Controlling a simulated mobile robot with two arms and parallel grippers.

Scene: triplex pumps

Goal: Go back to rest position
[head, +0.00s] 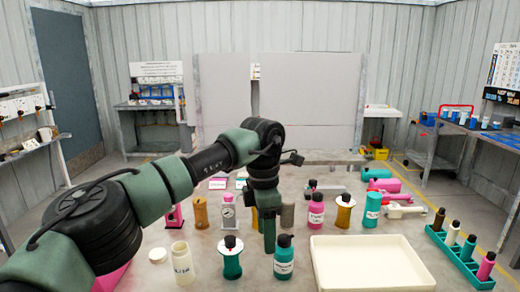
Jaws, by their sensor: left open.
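My left arm comes in from the left and bends down over the table. My left gripper (264,228) points down, open, among the bottles in the middle of the table. A teal bottle with a dark cap (284,258) stands just in front and to the right of it. I see nothing held between the fingers, though the arm hides part of what stands behind.
A cream tray (372,262) lies empty at the front right. A green rack (462,262) with several bottles is right of it. A pink bottle (316,210), a white open jar (182,264) and a white gauge-like part (228,212) stand nearby. Grey panels (305,100) rise behind the table.

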